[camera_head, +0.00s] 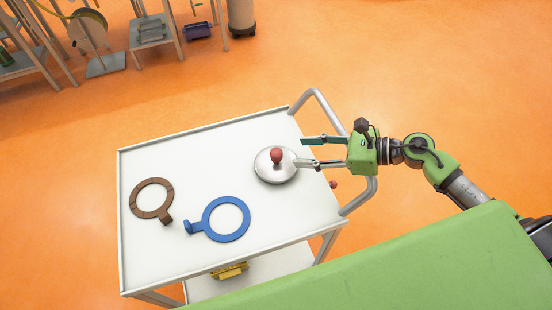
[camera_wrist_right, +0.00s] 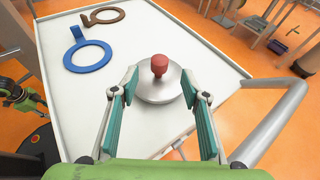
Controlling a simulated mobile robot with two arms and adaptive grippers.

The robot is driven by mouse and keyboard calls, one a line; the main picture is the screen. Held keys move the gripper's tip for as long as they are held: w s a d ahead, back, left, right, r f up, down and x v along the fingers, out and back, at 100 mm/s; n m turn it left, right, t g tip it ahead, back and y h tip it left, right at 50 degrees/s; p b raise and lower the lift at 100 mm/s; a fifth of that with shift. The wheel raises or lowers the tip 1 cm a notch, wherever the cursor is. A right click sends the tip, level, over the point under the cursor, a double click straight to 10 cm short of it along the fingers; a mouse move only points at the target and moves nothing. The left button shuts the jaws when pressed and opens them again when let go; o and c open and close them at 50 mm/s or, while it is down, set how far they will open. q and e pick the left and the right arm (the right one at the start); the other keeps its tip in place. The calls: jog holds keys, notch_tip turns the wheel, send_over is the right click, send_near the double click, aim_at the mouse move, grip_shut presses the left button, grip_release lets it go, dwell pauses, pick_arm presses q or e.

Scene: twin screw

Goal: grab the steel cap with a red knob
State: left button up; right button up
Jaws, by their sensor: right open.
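The steel cap (camera_head: 267,171) is a round silver disc with a red knob (camera_head: 276,156) on top. It lies flat on the white cart near its right side. My right gripper (camera_head: 301,151) comes in from the right and is open, with its fingers near the cap's right edge. In the right wrist view, the cap (camera_wrist_right: 156,91) and its red knob (camera_wrist_right: 159,65) sit ahead of and between the two spread fingers (camera_wrist_right: 160,88). I cannot tell whether a finger touches the cap.
The white cart top (camera_head: 160,250) also holds a blue ring (camera_head: 206,231) with a tab and a brown ring (camera_head: 134,203). A curved metal handle (camera_head: 364,195) runs along the cart's right end. A yellow item (camera_head: 230,271) lies on the lower shelf. Racks stand far back left.

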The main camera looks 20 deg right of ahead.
aim_at(280, 152)
jog(key=x, duration=0.4)
jog(key=shift+w+d+r+p, duration=0.1)
jog(key=shift+p, duration=0.2)
jog(key=shift+p+x, duration=0.75)
jog(key=shift+x, duration=0.25)
jog(key=p+x, duration=0.1)
jog(key=x, duration=0.2)
jog(key=shift+f, duration=0.25)
pick_arm(q)
jog(key=r, duration=0.3)
jog(key=shift+w+d+r, duration=0.1)
jog(key=shift+w, duration=0.25)
pick_arm(e)
grip_shut()
